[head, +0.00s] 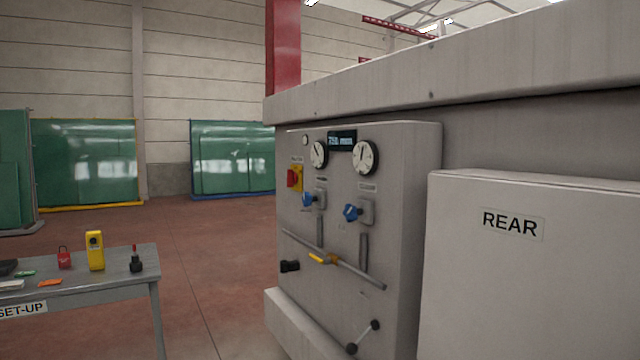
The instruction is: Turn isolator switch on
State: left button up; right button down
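The isolator switch (292,178) is a red rotary knob on a yellow plate, at the upper left of the grey control panel (340,220) on the machine's side. The knob's exact angle is too small to read, and I cannot tell whether it stands at on or off. Neither of my grippers shows in the head view, so nothing is seen touching the switch.
The panel carries gauges (365,157), a small display (342,140), blue-handled valves (352,212), a yellow-handled lever (322,259) and a lower crank (363,337). A white REAR cabinet (530,270) juts out at right. A set-up table (110,286) stands left; open floor lies between.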

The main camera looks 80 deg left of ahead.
aim_at(292, 178)
jog(key=u, duration=2.7)
jog(key=i+j, duration=0.15)
jog(key=i, duration=0.3)
jog(key=i+j+z, duration=0.1)
jog(key=i, duration=0.3)
jog(key=i+j, duration=0.2)
jog(key=i, duration=0.25)
